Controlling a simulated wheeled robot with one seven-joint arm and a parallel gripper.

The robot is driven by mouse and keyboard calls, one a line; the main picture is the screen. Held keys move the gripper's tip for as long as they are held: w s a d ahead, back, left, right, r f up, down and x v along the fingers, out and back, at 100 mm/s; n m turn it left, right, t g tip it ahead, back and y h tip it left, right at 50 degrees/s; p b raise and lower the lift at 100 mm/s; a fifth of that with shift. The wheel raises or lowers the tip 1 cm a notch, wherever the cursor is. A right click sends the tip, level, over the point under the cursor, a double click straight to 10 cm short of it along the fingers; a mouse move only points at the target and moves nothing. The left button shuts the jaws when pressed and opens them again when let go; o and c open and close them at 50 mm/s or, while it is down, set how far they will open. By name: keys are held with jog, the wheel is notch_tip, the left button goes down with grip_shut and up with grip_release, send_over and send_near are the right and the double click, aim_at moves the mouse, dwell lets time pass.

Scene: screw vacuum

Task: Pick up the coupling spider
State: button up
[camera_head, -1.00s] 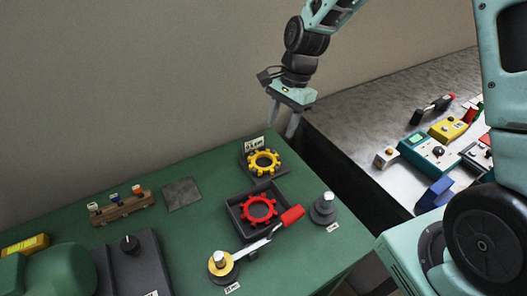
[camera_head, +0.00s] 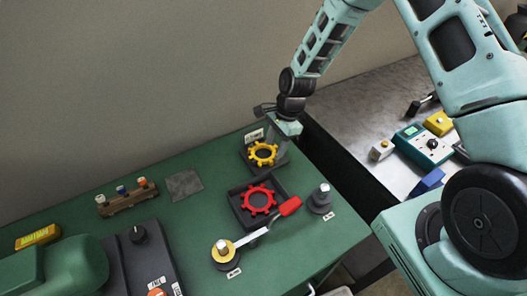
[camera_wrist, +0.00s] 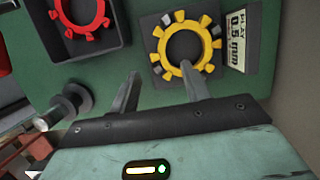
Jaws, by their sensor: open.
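Two toothed rings look like coupling spiders, and the pictures do not tell which one is meant. A yellow ring (camera_head: 262,153) lies on a small dark tray beside a label; it also shows in the wrist view (camera_wrist: 163,50). A red ring (camera_head: 258,200) lies in a dark square tray nearer the front, and part of it shows at the upper left of the wrist view (camera_wrist: 63,20). My gripper (camera_wrist: 161,76) is open and empty. Its right finger overlaps the yellow ring's lower edge in the wrist view; contact cannot be told. In the head view my gripper (camera_head: 279,143) is beside the yellow ring.
A red-handled tool (camera_head: 288,207) lies in front of the red ring's tray (camera_head: 240,217). A grey post (camera_head: 320,197) stands at the right on the green table (camera_head: 180,222). A label plate (camera_wrist: 237,37) is close by the yellow ring. The wall is behind.

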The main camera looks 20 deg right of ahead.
aim_at(270, 160)
jog(key=shift+s+a+f+p, duration=0.15)
jog(key=shift+a+f+p, duration=0.05)
jog(key=shift+f+p, duration=0.25)
jog(key=shift+p+x, duration=0.75)
jog(key=shift+x, duration=1.4)
grip_shut()
